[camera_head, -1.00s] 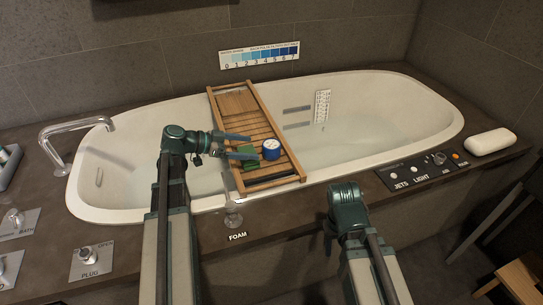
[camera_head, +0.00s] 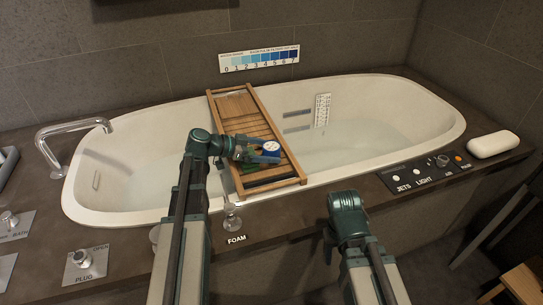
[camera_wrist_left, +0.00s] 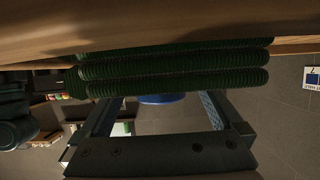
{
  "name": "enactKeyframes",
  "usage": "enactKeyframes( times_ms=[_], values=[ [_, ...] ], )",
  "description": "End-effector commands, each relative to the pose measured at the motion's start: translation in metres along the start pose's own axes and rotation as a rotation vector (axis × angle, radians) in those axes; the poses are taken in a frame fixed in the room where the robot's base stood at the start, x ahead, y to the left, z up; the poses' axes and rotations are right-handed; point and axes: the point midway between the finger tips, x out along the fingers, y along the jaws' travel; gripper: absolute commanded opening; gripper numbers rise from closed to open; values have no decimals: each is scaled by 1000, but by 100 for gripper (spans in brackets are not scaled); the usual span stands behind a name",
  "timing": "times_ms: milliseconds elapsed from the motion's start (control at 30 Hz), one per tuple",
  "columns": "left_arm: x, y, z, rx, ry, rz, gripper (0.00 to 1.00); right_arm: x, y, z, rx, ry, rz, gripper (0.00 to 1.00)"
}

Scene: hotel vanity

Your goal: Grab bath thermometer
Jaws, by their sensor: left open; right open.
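A round blue object with a white top, which I take to be the bath thermometer (camera_head: 271,147), sits on the wooden bath caddy (camera_head: 229,103). Its blue side shows in the left wrist view (camera_wrist_left: 161,99). My left gripper (camera_head: 268,155) is open at the thermometer, and its two fingers show on either side of it in the left wrist view (camera_wrist_left: 163,108). I cannot tell whether they touch it.
The caddy spans the white bathtub (camera_head: 400,95), which holds water. A tap (camera_head: 75,126) stands at left. A control panel (camera_head: 425,172) and white soap-like block (camera_head: 493,144) are at right.

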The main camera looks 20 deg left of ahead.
Motion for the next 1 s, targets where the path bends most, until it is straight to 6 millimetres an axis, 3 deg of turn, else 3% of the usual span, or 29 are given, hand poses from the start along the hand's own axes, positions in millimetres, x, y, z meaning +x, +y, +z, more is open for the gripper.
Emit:
enactKeyframes(
  times_ms=[100,567,1000],
  values=[
    [-1,0,0,0,0,0,96,-1,0,0,0,0,0,50],
    [-1,0,0,0,0,0,14,-1,0,0,0,0,0,50],
    [0,1,-9,0,1,0,13,-8,1,1,1,0,1,50]
  ],
)
